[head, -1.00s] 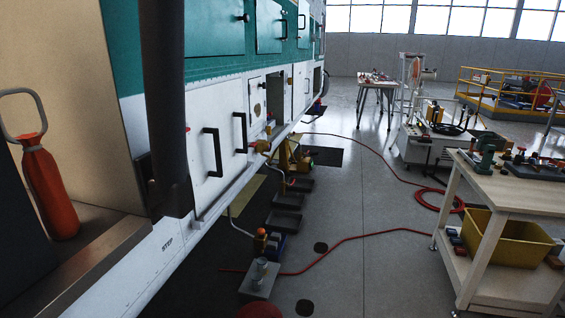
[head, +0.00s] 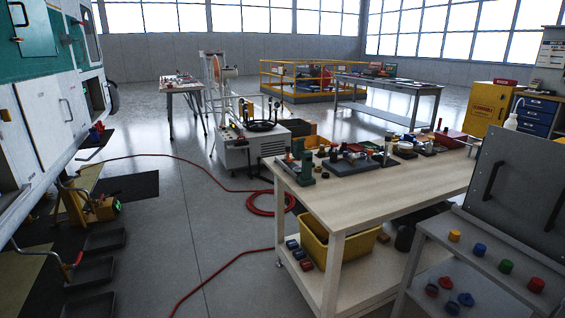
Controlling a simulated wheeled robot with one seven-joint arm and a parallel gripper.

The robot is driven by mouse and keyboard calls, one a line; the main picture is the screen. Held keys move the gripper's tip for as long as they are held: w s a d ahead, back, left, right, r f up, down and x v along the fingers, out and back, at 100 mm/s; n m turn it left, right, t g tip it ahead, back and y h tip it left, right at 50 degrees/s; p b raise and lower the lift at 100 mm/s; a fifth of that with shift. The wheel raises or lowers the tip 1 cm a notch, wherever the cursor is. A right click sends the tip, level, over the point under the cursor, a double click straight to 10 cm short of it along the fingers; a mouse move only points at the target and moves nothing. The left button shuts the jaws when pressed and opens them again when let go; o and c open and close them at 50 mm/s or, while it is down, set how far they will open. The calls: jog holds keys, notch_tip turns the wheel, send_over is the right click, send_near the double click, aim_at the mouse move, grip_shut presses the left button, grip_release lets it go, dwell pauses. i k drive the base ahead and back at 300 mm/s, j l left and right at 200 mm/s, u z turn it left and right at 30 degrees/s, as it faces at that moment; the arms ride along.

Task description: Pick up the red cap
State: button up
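A red cap (head: 536,285) stands on the grey shelf at the lower right of the head view. It is in a row with a green cap (head: 506,266), a blue cap (head: 479,249) and a yellow-orange cap (head: 454,235), each apart from the others. On the level below lie a dark red ring-like piece (head: 432,290) and blue pieces (head: 466,299). My gripper is not in view.
A wooden workbench (head: 345,205) with tools stands left of the shelf, a yellow bin (head: 345,243) beneath it. A red hose (head: 215,284) lies on the floor. The white and green helicopter (head: 45,115) is at the left. Open floor lies between.

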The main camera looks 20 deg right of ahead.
aim_at(536, 285)
jog(key=i+j+z, duration=0.15)
jog(key=i+z, duration=0.15)
jog(key=z, duration=0.2)
jog(key=i+j+z, duration=0.3)
jog(key=z, duration=0.15)
jog(key=i+j+z, duration=0.2)
jog(key=j+z, duration=0.15)
jog(key=z, duration=0.15)
jog(key=i+j+z, duration=0.1)
jog(key=j+z, duration=0.2)
jog(key=j, duration=0.3)
